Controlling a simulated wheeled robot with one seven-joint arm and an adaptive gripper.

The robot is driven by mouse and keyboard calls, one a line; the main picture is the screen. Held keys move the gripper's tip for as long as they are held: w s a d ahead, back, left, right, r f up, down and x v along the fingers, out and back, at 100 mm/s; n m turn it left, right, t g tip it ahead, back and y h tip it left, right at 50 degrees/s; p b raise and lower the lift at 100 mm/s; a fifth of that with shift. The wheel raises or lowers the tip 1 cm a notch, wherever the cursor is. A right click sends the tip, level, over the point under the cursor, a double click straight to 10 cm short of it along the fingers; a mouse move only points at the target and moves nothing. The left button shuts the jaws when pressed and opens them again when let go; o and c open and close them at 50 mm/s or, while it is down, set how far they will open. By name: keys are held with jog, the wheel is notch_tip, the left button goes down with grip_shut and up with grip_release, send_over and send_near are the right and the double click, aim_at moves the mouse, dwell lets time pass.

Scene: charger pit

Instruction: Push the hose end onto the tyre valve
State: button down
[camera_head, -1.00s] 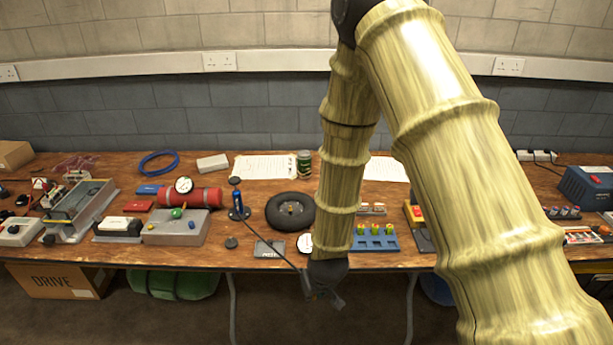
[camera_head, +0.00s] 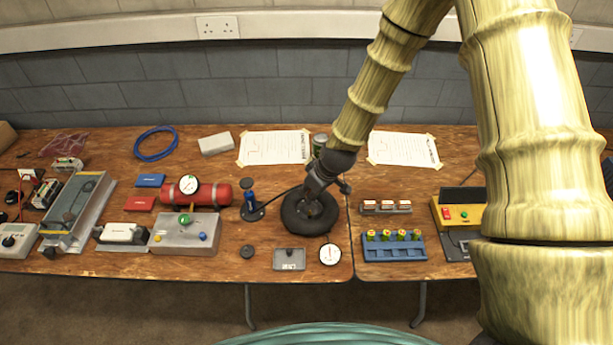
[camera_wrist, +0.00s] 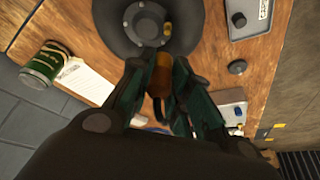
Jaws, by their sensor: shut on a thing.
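The black tyre (camera_head: 308,228) lies flat on the wooden bench, its grey hub (camera_wrist: 143,20) facing up in the wrist view. A small brass stub, seemingly the valve (camera_wrist: 167,29), stands at the hub's edge. My gripper (camera_wrist: 158,68) is shut on the brownish-orange hose end (camera_wrist: 160,82), which sits between its green fingers. In the wrist view the hose end's tip appears a little apart from the stub; the height gap cannot be judged. In the head view my gripper (camera_head: 315,192) is over the tyre and hides the valve and hose end.
A blue pump (camera_head: 250,202) stands left of the tyre, with a dark hose running towards my gripper. A green can (camera_head: 319,143) stands behind. A round gauge (camera_head: 330,254) and grey plate (camera_head: 289,259) lie in front. A blue rack (camera_head: 393,247) is to the right.

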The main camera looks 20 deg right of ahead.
jog(key=shift+f+b, duration=1.45)
jog(key=shift+f, duration=0.75)
jog(key=shift+s+f+b, duration=0.15)
jog(key=shift+f+b, duration=0.7)
jog(key=shift+f, duration=0.55)
dwell(0.3)
jog(key=c, duration=1.3)
grip_release()
jog(key=shift+o, duration=0.2)
jog(key=shift+r, duration=0.1)
jog(key=v, duration=1.1)
jog(key=shift+s+r, duration=0.15)
jog(key=shift+r, duration=0.2)
jog(key=shift+d, duration=0.15)
